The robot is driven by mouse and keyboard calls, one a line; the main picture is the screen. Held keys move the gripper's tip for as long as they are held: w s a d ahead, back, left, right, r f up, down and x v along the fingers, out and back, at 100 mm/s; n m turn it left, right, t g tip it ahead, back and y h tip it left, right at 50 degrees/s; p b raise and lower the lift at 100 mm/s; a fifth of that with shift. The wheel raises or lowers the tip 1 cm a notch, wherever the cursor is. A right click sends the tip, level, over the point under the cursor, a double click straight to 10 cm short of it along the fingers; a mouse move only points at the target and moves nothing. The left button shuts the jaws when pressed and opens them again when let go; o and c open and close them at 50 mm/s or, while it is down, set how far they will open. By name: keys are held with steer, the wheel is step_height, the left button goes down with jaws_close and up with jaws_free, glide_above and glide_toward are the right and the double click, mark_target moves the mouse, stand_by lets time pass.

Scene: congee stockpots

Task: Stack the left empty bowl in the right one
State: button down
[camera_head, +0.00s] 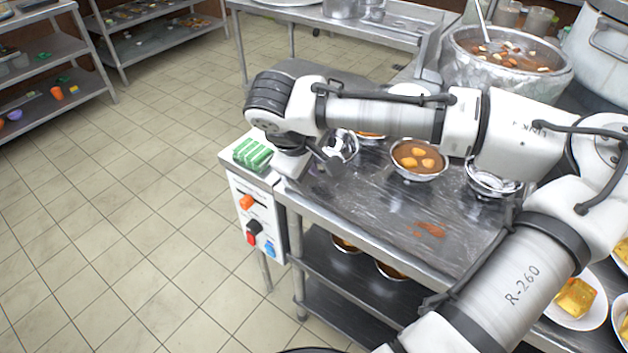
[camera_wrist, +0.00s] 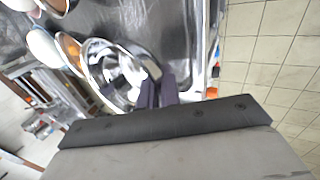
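The left empty bowl (camera_head: 345,143), shiny metal, is at the far left end of the steel table, partly hidden by my arm. In the wrist view the same bowl (camera_wrist: 104,72) is close, with its open inside showing. My gripper (camera_head: 328,166) is at its near rim. In the wrist view the two dark fingers (camera_wrist: 159,80) are close together with the rim between them, so it looks shut on the bowl. Whether the bowl touches the table is unclear. The right empty bowl (camera_head: 490,182), also metal, stands on the table to the right, its upper part behind my arm.
A filled soup bowl (camera_head: 419,160) stands between the two empty bowls. Another filled bowl (camera_head: 371,136) is partly hidden behind my arm. A large stockpot (camera_head: 510,70) with a ladle is at the back right. The table's front (camera_head: 400,215) is clear apart from a reddish spill.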

steer(key=shift+f, duration=2.4)
steer(key=shift+f, duration=0.15)
steer(key=c, duration=1.6)
jaws_free()
steer(key=shift+f, duration=0.1)
